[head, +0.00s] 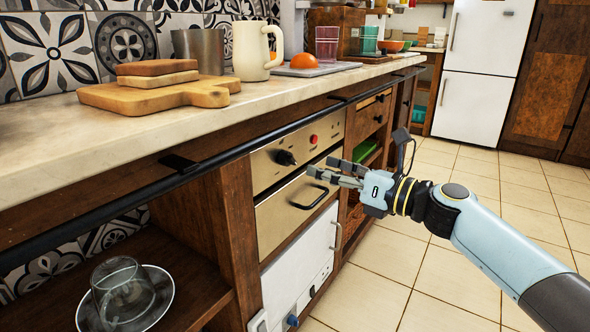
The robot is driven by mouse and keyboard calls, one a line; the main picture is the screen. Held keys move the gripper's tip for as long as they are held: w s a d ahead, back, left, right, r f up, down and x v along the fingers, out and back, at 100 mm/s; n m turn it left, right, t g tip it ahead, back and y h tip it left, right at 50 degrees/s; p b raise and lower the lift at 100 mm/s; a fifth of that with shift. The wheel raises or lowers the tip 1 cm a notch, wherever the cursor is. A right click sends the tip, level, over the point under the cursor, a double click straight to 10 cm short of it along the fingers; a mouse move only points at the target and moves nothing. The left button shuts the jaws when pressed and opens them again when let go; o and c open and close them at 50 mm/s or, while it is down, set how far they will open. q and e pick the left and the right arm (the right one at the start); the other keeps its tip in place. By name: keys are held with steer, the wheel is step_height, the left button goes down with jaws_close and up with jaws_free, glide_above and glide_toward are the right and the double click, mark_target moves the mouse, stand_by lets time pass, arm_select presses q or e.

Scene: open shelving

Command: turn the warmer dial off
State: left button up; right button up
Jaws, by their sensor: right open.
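The warmer dial (286,158) is a black knob on the brass-coloured front panel of the warmer (268,170), set under the counter. Its pointer setting is too small to read. A red round light or button (313,139) sits to its right on the same panel. My right gripper (319,166) is open and empty, with its fingers pointing left toward the panel. My left gripper is not in view.
A black rail (240,152) runs along the counter edge above the panel. The counter holds a cutting board (155,96) with bread-like slabs, a cream pitcher (251,50) and a tomato (304,61). The tiled floor at right is clear.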

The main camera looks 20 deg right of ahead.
mark_target(294, 161)
steer(key=x, duration=0.3)
steer(key=b+x, duration=0.1)
steer(key=x, duration=0.2)
steer(key=shift+w+a+f, duration=0.1)
steer(key=shift+w+f, duration=0.1)
steer(key=shift+w, duration=0.05)
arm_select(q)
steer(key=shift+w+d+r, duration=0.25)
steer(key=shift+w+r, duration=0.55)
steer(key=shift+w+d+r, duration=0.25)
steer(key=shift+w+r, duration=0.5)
arm_select(e)
steer(key=shift+w+a+r, duration=0.1)
steer(key=shift+w+a, duration=0.25)
steer(key=shift+w, duration=0.15)
jaws_close()
